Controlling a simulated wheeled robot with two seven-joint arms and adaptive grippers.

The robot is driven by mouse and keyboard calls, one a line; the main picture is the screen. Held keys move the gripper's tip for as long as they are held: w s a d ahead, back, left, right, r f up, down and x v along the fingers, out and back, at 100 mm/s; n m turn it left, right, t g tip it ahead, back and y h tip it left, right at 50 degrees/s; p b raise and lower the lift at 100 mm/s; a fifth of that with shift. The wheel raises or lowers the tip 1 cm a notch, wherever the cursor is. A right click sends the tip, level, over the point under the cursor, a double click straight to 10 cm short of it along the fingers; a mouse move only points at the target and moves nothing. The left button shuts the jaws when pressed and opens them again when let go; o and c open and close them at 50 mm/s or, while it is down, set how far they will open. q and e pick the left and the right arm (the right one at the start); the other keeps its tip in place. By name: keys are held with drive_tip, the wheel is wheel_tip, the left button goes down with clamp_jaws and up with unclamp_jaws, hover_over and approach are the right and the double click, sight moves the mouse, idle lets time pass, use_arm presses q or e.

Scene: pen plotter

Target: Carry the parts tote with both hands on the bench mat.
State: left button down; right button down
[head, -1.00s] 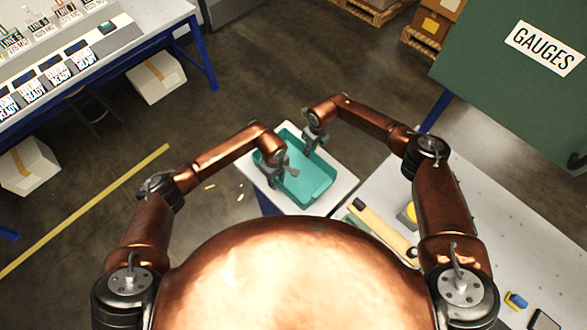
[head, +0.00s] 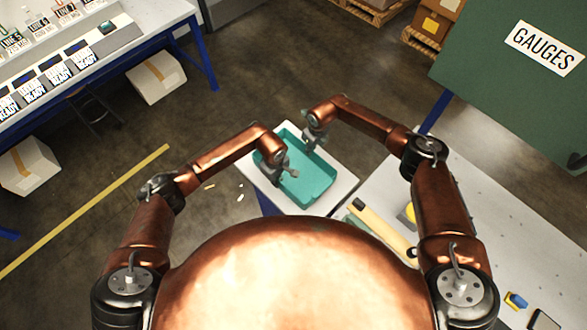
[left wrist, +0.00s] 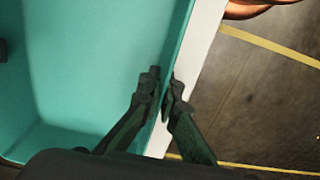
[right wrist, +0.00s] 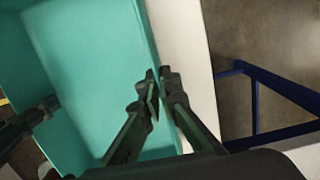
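The teal parts tote (head: 308,187) stands on a white-topped stand in the middle of the head view. It is open-topped, and the part of its floor I see looks empty. My left gripper (head: 284,173) is at its left wall. In the left wrist view, the left fingers (left wrist: 162,88) are closed with the tote wall (left wrist: 172,45) between them. My right gripper (head: 311,145) is at the far right wall. In the right wrist view, its fingers (right wrist: 159,85) are closed on the wall (right wrist: 142,35). I cannot make out a bench mat for certain.
A pale bench (head: 510,225) on the right holds a yellow bar-shaped tool (head: 378,226) and small items. A green GAUGES panel (head: 510,90) rises behind it. A blue-legged bench (head: 130,50) stands at upper left. Boxes and open floor (head: 270,70) lie beyond the stand.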

drive_tip(key=shift+r, duration=0.1)
idle(0.4)
